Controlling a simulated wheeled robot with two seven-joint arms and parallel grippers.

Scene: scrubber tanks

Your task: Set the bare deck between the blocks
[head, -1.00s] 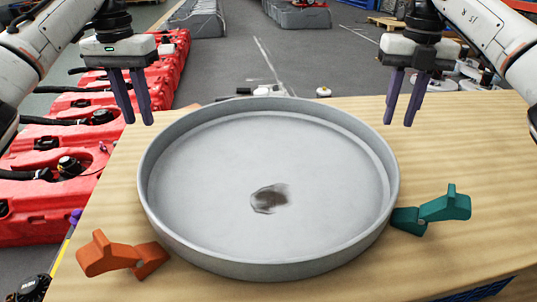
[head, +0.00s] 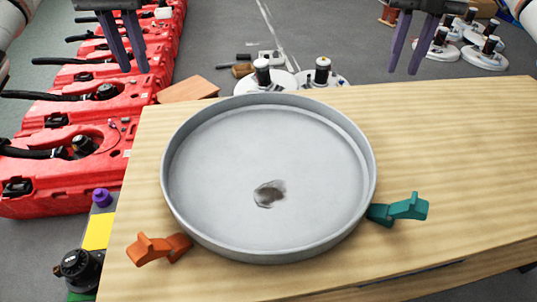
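The deck (head: 265,150) is a wide, shallow, round grey pan with a raised rim and a dark stain on its floor. It lies flat on the wooden table. The orange block (head: 150,248) is at its front left, close to the rim. The teal block (head: 404,208) is at its right, its inner end against or just under the rim; I cannot tell if either block touches. My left gripper (head: 133,72) is open and empty above the far left of the deck. My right gripper (head: 403,72) is open and empty beyond its far right.
Red tanks (head: 60,130) with black hoses line the left side of the wooden table (head: 460,150). White discs with black knobs (head: 263,78) stand behind it. A brown flat piece (head: 188,90) is at the far left edge. The right of the table is clear.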

